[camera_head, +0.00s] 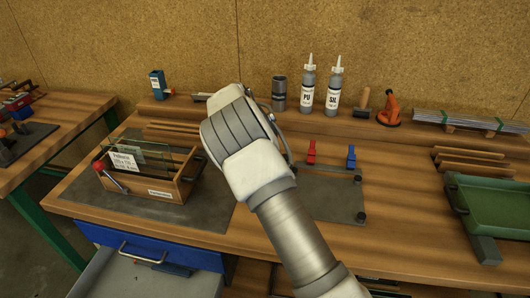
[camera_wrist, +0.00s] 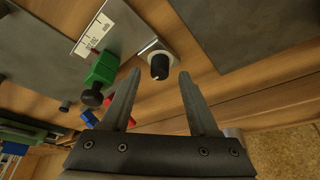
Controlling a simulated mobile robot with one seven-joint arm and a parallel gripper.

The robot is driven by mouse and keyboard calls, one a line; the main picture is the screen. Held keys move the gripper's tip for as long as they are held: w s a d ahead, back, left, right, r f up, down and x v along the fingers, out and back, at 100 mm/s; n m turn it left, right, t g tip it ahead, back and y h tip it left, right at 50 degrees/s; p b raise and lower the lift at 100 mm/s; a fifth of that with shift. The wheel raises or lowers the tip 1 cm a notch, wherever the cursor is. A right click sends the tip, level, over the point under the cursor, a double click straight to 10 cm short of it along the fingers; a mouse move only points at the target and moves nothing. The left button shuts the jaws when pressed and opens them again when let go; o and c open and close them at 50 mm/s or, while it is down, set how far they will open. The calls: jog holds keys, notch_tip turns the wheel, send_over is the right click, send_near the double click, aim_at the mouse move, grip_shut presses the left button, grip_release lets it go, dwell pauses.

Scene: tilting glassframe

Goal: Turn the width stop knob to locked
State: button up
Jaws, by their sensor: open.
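In the wrist view, a black round knob (camera_wrist: 160,66) with a pale mark sits on a grey metal bracket (camera_wrist: 132,32). A green block (camera_wrist: 104,68) with its own black knob (camera_wrist: 92,97) sits beside a white scale (camera_wrist: 93,33) with a red pointer. No label shows which knob is the width stop, and I cannot read its setting. My gripper (camera_wrist: 160,76) is open, with the bracket knob in line with the gap between its fingertips. I cannot tell whether they touch it. In the head view, my arm hides the gripper and these knobs.
A grey plate (camera_head: 335,205) with a red clamp (camera_head: 312,152) and a blue clamp (camera_head: 351,157) lies right of my arm. A wooden box (camera_head: 150,185) stands left. Bottles (camera_head: 308,85) stand on the back shelf; a green tray (camera_head: 490,210) is at right.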

jog(key=p+v, duration=0.1)
jog(key=v, duration=1.4)
jog(key=shift+a, duration=0.2)
jog(key=shift+d+r, duration=0.1)
jog(key=shift+r, duration=0.1)
jog(key=s+d+r+n+y, duration=0.4)
jog(key=s+d+r, duration=0.8)
jog(key=s+d, duration=0.3)
jog(key=s+d+f+n+t, duration=0.1)
jog(key=s+d+n, duration=0.1)
jog(key=s, duration=0.9)
jog(key=s+d+f+n+t+p, duration=0.1)
jog(key=s+n, duration=0.4)
jog(key=s, duration=0.7)
jog(key=shift+d+f+t, duration=0.35)
jog(key=shift+d+t, duration=0.25)
jog(key=shift+d, duration=0.15)
jog(key=shift+s, duration=0.1)
